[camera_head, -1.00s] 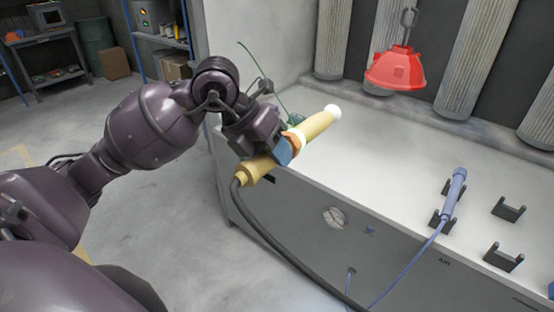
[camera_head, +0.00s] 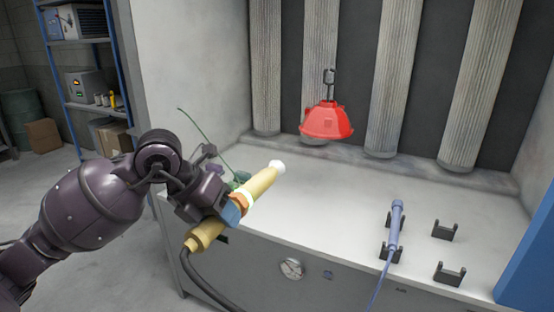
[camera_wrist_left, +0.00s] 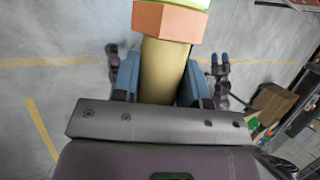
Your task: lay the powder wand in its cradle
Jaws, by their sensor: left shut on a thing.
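The powder wand (camera_head: 262,183) is a yellow tube with a white tip, an orange collar and a dark hose at its rear end. My left gripper (camera_head: 232,208) is shut around its body, behind the orange collar, and holds it tilted above the booth's front left edge, tip up to the right. In the left wrist view the wand (camera_wrist_left: 165,70) runs between the fingers. An empty black cradle of two forked rests (camera_head: 446,232) stands on the booth floor at right, well apart from the wand. In the left wrist view a dark shape with blue tips (camera_wrist_left: 220,60) may be my right gripper.
A blue wand (camera_head: 396,220) with a cord lies in the neighbouring rests, left of the empty ones. A red hood (camera_head: 327,121) hangs above the booth floor (camera_head: 320,190). A green wire (camera_head: 205,140) rises behind my gripper. The middle floor is clear.

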